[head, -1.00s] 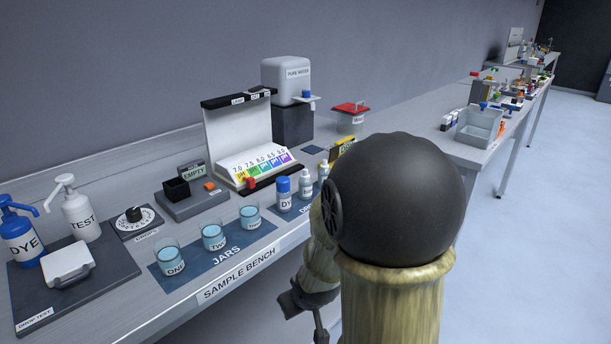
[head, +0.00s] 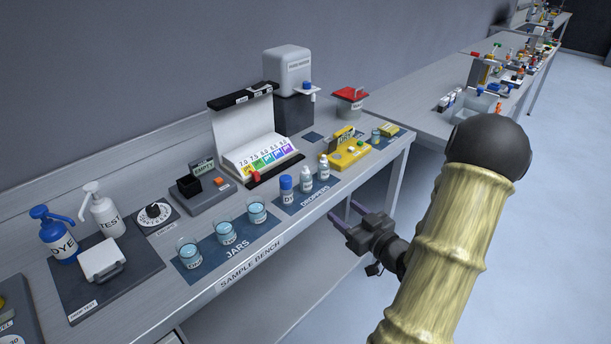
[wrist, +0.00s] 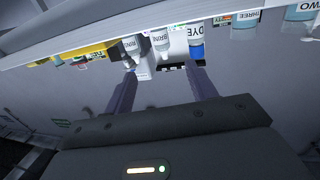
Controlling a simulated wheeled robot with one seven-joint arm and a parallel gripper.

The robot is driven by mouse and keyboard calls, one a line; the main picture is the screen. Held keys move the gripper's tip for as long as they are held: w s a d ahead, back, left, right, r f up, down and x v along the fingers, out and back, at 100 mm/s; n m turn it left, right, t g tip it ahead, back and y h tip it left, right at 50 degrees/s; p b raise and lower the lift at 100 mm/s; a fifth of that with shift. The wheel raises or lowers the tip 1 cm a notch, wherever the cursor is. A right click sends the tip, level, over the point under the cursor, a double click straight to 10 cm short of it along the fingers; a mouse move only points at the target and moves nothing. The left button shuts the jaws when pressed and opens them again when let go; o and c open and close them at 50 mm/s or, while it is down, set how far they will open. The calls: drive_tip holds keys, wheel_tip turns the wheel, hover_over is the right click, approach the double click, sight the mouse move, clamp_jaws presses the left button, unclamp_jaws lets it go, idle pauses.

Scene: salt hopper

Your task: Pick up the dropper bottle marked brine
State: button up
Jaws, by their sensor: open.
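Three dropper bottles stand upright in a row on the blue DROPPERS mat (head: 318,194). The wrist view, which shows the bench upside down, has the bottle marked BRINE (wrist: 160,40) between the DYE bottle (wrist: 196,34) and another white bottle (wrist: 131,46), whose label seems to start with RIN. In the head view the brine bottle (head: 307,181) is the middle one; its label is too small to read there. My gripper (head: 346,211) is open and empty, in front of the bench edge and apart from the bottles. Its fingers (wrist: 161,72) point towards the bottles.
Three glass jars (head: 226,234) stand left of the droppers. A yellow device (head: 345,155) stands to the right. Behind are a colour chart (head: 262,158) and a pure water tank (head: 288,75). Free floor lies in front of the bench.

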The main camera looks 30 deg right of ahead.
sight(310, 183)
drive_tip(key=w, duration=0.4)
drive_tip(key=w+a+p, duration=0.1)
drive_tip(key=w, duration=0.3)
drive_tip(key=w+a, duration=0.1)
drive_tip(key=w, duration=0.3)
drive_tip(key=shift+w+f, duration=0.1)
drive_tip(key=shift+f, duration=0.2)
drive_tip(key=shift+w, duration=0.1)
drive_tip(key=shift+w+a+p, duration=0.25)
drive_tip(key=shift+w+p, duration=0.05)
drive_tip(key=shift+w, duration=0.95)
drive_tip(key=shift+w+a+p, duration=0.2)
drive_tip(key=shift+w+p, duration=0.1)
drive_tip(key=shift+w, duration=0.9)
drive_tip(key=shift+f, duration=0.1)
drive_tip(key=shift+c, duration=1.1)
drive_tip(key=c, duration=0.8)
drive_tip(key=shift+c, duration=0.2)
